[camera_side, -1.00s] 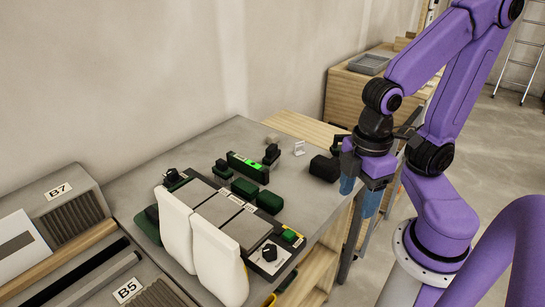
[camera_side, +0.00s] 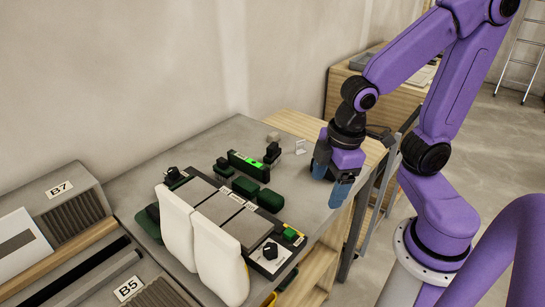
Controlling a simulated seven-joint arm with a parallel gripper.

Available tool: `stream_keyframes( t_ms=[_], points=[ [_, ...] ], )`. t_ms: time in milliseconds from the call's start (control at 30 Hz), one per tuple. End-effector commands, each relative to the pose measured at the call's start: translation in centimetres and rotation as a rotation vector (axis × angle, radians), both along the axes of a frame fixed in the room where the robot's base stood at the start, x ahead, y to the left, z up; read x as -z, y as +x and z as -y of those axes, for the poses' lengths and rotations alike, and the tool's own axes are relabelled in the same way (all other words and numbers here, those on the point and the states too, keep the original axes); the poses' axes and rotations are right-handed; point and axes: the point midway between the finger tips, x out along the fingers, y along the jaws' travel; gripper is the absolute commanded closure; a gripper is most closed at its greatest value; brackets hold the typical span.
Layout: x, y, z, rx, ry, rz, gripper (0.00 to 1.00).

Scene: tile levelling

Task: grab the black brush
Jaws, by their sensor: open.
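My gripper (camera_side: 330,183) is open and low over the right end of the grey bench, its two blue fingers pointing down. A dark, blocky object that stood at this spot in the earlier side view is now hidden by my gripper; it may be the black brush. I cannot tell whether it lies between the fingers or touches them. A small upright black piece (camera_side: 272,153) stands to the left of my gripper; I cannot make out what it is.
The grey bench (camera_side: 300,205) holds grey tiles (camera_side: 240,227), two white panels (camera_side: 218,262), a green-lit level (camera_side: 249,165), dark green blocks (camera_side: 270,200) and a black knob box (camera_side: 270,254). A small clear stand (camera_side: 300,147) is behind my gripper. Bench in front of it is bare.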

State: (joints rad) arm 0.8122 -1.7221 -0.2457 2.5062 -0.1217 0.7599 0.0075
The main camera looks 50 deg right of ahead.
Motion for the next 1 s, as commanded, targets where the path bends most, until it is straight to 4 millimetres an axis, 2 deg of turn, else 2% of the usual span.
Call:
stream_keyframes(
  t_ms=[33, 200, 500, 700, 1000],
  points=[
    [0.2, 1.6, 0.2, 0.028, 0.002, 0.025, 0.22],
    [0.8, 6.4, 1.2, 0.101, 0.013, 0.118, 0.22],
    [1.6, 13.6, 4.3, 0.201, 0.023, 0.256, 0.22],
    [2.2, 17.2, 6.9, 0.251, 0.031, 0.33, 0.22],
    [3.2, 20.6, 11.0, 0.311, 0.052, 0.415, 0.22]
  ],
)
